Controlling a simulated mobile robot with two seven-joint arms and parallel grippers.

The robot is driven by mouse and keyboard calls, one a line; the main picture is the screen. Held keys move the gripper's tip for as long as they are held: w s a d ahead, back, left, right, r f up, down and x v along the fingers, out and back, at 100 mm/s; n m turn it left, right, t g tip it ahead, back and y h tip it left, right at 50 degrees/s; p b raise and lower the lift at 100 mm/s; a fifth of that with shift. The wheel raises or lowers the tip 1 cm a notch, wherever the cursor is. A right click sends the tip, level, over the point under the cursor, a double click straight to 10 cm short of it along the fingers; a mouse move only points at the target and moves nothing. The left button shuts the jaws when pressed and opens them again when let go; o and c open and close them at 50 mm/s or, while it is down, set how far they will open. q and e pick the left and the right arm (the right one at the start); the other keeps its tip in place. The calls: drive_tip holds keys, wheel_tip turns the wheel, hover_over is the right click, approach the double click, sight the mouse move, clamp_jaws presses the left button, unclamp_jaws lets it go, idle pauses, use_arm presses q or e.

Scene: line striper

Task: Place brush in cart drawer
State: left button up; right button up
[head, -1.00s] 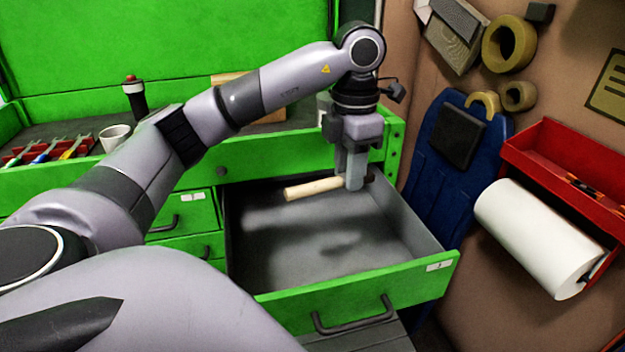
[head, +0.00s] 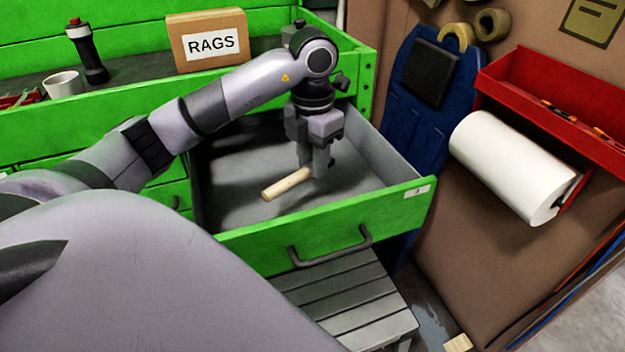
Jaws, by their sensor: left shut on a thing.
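The brush shows as a pale wooden handle (head: 287,185) inside the open cart drawer (head: 325,219) in the head view. My left gripper (head: 319,172) points down into the drawer and is shut on the brush at the handle's right end. The brush's head is hidden by the fingers. The handle points to the lower left over the drawer floor; I cannot tell whether it touches the floor. The drawer is green in front with a dark handle and grey inside. My right gripper is not in view.
A box marked RAGS (head: 208,41), a white cup (head: 63,84) and a dark bottle-like thing (head: 88,52) stand on the cart top. A grey slatted step (head: 345,300) is below the drawer. A paper roll (head: 513,168) and red tray (head: 560,110) hang at right.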

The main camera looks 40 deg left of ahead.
sight(313, 197)
use_arm(q)
drive_tip(key=shift+f, duration=3.15)
drive_tip(key=o, duration=1)
drive_tip(key=shift+o, duration=0.2)
drive_tip(key=shift+r, duration=0.1)
wheel_tip(313, 197, up, 11)
drive_tip(key=shift+f+p, duration=0.2)
drive_tip(key=shift+p, duration=0.15)
drive_tip(key=shift+r, duration=0.65)
